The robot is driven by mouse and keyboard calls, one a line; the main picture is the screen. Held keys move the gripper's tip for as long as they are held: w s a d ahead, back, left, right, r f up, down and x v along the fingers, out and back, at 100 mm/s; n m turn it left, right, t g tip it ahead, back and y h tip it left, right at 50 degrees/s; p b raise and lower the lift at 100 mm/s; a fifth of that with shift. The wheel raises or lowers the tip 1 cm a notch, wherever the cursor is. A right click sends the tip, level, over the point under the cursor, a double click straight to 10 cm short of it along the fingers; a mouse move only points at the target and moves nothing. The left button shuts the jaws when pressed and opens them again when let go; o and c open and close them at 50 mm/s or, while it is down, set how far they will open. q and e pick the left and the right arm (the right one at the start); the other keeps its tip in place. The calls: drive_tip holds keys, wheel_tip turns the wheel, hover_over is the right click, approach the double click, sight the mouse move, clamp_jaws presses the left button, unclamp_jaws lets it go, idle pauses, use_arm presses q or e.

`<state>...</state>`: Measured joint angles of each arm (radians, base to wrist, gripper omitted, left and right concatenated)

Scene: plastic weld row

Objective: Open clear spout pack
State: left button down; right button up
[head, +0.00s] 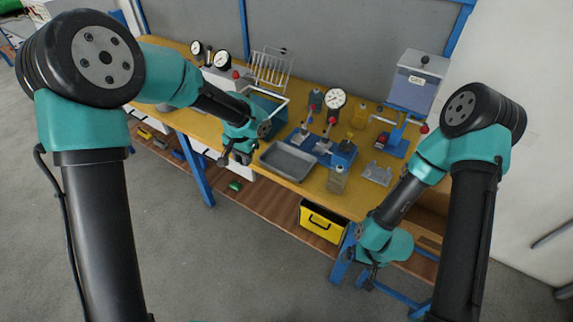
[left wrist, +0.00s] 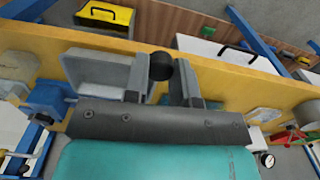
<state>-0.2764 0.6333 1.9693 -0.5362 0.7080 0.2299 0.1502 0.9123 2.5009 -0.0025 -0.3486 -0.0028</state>
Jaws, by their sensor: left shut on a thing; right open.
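A small clear container (head: 337,181), which looks like the clear spout pack, stands upright near the table's front edge, right of the grey tray. Its top is too small to read clearly. My left gripper (head: 236,160) is near the table's front edge, left of the tray and well apart from the container. In the left wrist view its fingers are shut on a small round black piece (left wrist: 160,66), possibly a cap. My right gripper (head: 367,277) is open, low in front of the table and below the container; its fingertips are small and dark here.
The grey tray (head: 289,162) lies at the table's front. A blue fixture (head: 332,148), dial gauge (head: 335,99), blue press (head: 398,138) and wire rack (head: 272,68) stand behind. A yellow bin (head: 321,222) is below the table edge.

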use_arm(q)
drive_tip(key=s+d+f+m, duration=0.2)
drive_tip(key=s+d, duration=0.1)
drive_tip(key=d, duration=0.4)
drive_tip(key=s+d+f+m, duration=0.3)
drive_tip(key=s+d, duration=0.1)
drive_tip(key=d, duration=0.3)
drive_tip(key=shift+a, duration=0.1)
hover_over(288, 164)
drive_tip(key=shift+s+a+f, duration=0.1)
drive_tip(key=shift+s+f, duration=0.3)
drive_tip(key=shift+f, duration=0.35)
drive_tip(key=shift+w, duration=0.15)
drive_tip(key=shift+w+f, duration=0.2)
drive_tip(key=shift+f, duration=1.6)
drive_tip(key=shift+f, duration=0.15)
